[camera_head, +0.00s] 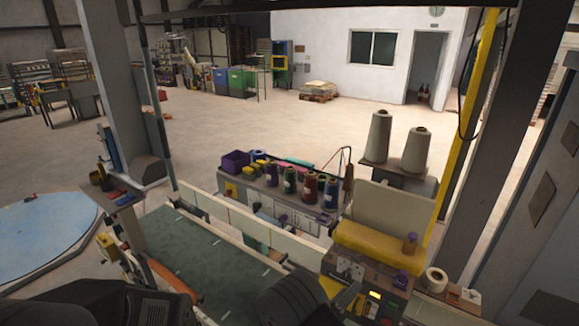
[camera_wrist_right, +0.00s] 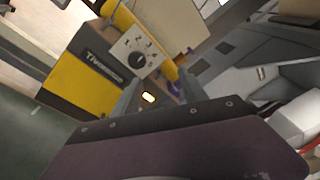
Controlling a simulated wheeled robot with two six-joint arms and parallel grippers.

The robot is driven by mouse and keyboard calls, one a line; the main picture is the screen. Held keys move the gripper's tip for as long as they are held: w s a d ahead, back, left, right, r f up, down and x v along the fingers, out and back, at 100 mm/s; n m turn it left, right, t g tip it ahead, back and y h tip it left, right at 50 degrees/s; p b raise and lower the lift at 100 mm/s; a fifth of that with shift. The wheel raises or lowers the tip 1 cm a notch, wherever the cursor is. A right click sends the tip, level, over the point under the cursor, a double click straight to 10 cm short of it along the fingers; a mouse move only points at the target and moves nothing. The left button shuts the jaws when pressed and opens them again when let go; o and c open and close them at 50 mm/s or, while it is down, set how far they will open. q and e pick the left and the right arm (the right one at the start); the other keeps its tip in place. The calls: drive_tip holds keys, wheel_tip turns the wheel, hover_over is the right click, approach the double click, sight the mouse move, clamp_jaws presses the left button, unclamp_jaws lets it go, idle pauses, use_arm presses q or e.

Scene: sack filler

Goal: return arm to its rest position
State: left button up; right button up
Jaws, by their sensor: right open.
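My right gripper (camera_head: 346,298) is at the bottom of the head view, at the end of my dark arm, in front of the control panel (camera_head: 375,300) of the yellow and grey machine. In the right wrist view my right gripper (camera_wrist_right: 157,92) shows as two grey fingers spread apart with nothing between them. A lit button (camera_wrist_right: 148,97) lies beyond the gap between the fingers. I cannot tell how far away it is. A round dial (camera_wrist_right: 135,55) is on the machine's face above. My left gripper is not in view.
A green conveyor belt (camera_head: 200,262) with a pale side rail runs to the left of the machine. A bench behind it holds several thread spools (camera_head: 289,180) and a purple bin (camera_head: 236,161). A yellow post (camera_head: 470,110) stands at right. Open floor (camera_head: 250,120) lies beyond.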

drive_tip(key=s+d+m+g+h+b, duration=0.4)
drive_tip(key=d+m+g, duration=0.45)
drive_tip(key=d, duration=0.45)
drive_tip(key=s+d+f+m+g+y+b, duration=0.2)
drive_tip(key=s+f+m+g+y+b, duration=0.1)
drive_tip(key=s+m, duration=0.35)
drive_tip(key=s+d+f+m+g+y+b, duration=0.25)
drive_tip(key=s+m+g, duration=0.2)
drive_tip(key=s, duration=0.25)
drive_tip(key=s+a+f+m+t+y+b, duration=0.1)
drive_tip(key=s+a+f+m+y, duration=0.1)
drive_tip(key=a+f+m+y, duration=0.3)
drive_tip(key=s+a+f+m+y+b, duration=0.1)
drive_tip(key=s+a+f+m+y, duration=0.1)
drive_tip(key=s+a+m+y, duration=0.3)
use_arm(q)
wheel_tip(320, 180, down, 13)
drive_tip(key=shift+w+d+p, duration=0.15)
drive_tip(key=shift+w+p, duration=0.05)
drive_tip(key=shift+p, duration=0.25)
use_arm(e)
drive_tip(key=w+a+f+m+t+y, duration=0.1)
drive_tip(key=w+a+m+t, duration=0.2)
drive_tip(key=w+a+m, duration=0.3)
drive_tip(key=w+m, duration=0.2)
drive_tip(key=m, duration=0.2)
drive_tip(key=shift+a+t+y, duration=0.15)
drive_tip(key=shift+t+y, duration=0.15)
drive_tip(key=shift+y, duration=0.05)
